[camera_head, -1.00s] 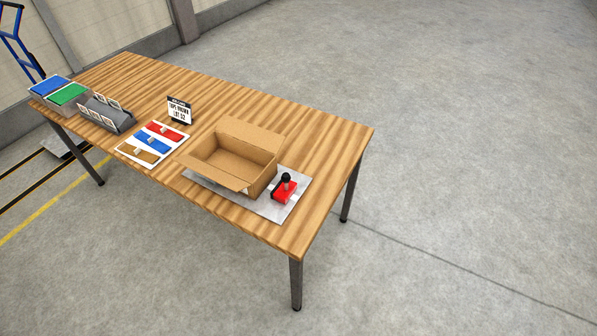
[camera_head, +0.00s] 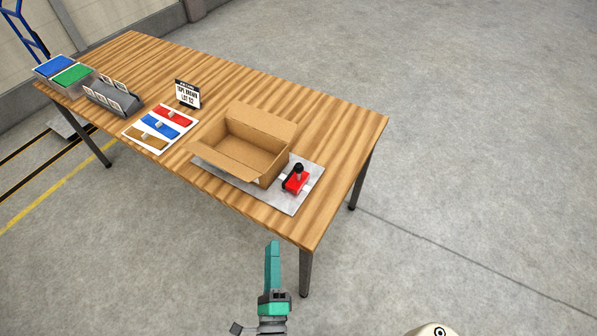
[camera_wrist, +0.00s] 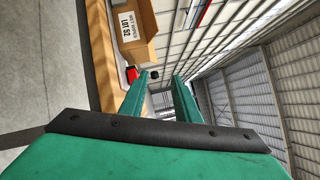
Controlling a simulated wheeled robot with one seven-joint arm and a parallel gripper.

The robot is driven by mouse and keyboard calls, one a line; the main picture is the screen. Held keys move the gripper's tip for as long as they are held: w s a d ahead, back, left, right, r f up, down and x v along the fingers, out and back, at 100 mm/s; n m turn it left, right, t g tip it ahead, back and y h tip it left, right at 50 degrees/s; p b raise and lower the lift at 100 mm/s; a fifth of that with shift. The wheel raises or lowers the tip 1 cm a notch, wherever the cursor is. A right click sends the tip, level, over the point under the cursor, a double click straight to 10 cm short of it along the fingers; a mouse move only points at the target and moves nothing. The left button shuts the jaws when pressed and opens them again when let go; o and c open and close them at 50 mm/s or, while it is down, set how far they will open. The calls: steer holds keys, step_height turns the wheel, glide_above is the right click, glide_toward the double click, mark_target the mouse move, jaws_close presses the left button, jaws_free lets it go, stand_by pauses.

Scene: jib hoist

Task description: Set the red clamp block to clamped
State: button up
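The red clamp block (camera_head: 298,183) sits on a grey plate (camera_head: 290,205) at the near right end of the wooden table, with a black knob (camera_head: 298,168) standing up from it. An open cardboard box (camera_head: 240,150) stands beside it on the same plate. My gripper (camera_head: 272,245) is in front of the table's near edge, apart from the block. In the wrist view, its two green fingers (camera_wrist: 160,76) are spread with nothing between them. The red block (camera_wrist: 132,74) shows there beyond the left finger, which hides part of it.
A white card with red, blue and tan pads (camera_head: 160,128), a small sign (camera_head: 187,94), a grey rack (camera_head: 112,98) and blue and green bins (camera_head: 63,73) stand further left on the table. The table's right end (camera_head: 345,160) is bare. Open floor lies to the right.

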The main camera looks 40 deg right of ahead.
mark_target(298, 174)
steer(key=w+d+m+g+h, duration=0.1)
steer(key=w+d+m, duration=0.3)
steer(key=m, duration=0.2)
steer(key=w+d+f+m+g+h, duration=0.1)
steer(key=w+d+m+g, duration=0.1)
steer(key=w+d+m, duration=0.2)
steer(key=w+d+m+g+h, duration=0.1)
steer(key=w+d+m+g, duration=0.1)
steer(key=w+d+m, duration=0.2)
steer(key=shift+w+d+f+m, duration=0.15)
steer(key=shift+d+m, duration=0.4)
steer(key=shift+m, duration=0.4)
steer(key=shift+s+d+f+m, duration=0.15)
steer(key=shift+d+m, duration=0.4)
steer(key=shift+m, duration=0.4)
steer(key=x, duration=1)
steer(key=shift+w+d, duration=0.15)
steer(key=shift+d, duration=0.15)
jaws_close()
